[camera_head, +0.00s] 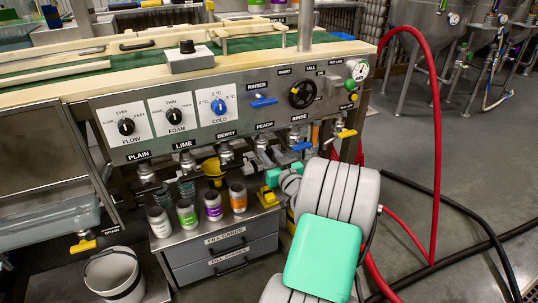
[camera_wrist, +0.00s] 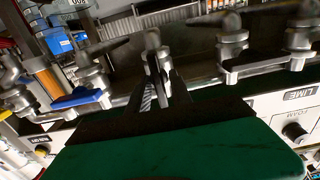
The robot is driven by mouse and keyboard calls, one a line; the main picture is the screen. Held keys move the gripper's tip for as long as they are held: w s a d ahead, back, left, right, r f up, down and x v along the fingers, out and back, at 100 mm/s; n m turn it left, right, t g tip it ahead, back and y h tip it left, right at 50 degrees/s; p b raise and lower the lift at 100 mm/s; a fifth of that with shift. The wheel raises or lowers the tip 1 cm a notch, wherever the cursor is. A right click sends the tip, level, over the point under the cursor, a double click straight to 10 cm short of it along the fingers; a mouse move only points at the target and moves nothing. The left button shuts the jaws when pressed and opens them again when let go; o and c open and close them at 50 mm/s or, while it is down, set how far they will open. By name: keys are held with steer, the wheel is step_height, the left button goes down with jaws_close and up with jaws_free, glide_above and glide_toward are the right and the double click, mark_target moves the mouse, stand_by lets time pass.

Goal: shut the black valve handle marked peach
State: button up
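The PEACH label (camera_head: 265,125) is on the front panel, between BERRY and RINSE. The peach valve (camera_head: 264,153) hangs below it, partly crowded by my arm; its handle position is unclear here. In the wrist view, what appears to be the peach valve (camera_wrist: 154,48) stands just beyond my fingers, with a dark lever (camera_wrist: 104,49) reaching left. My gripper (camera_wrist: 165,84) points at this valve, close below it in the picture. Contact cannot be made out. The fingers are dark and close together, and whether they are shut is unclear.
Neighbouring valves crowd both sides: a blue-handled one (camera_wrist: 80,97) and another metal valve (camera_wrist: 231,45). Cans (camera_head: 213,206) stand on the drawer unit (camera_head: 222,258) below. A red hose (camera_head: 437,130) loops at right.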

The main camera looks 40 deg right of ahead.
jaws_close()
steer(key=shift+m, duration=0.3)
stand_by(0.3)
steer(key=m, duration=0.4)
steer(key=shift+d+p, duration=0.15)
steer(key=shift+p, duration=0.15)
steer(key=shift+d+f+m+p, duration=0.15)
steer(key=shift+m+p, duration=0.4)
steer(key=shift+m, duration=1.65)
steer(key=shift+o, duration=1.1)
jaws_free()
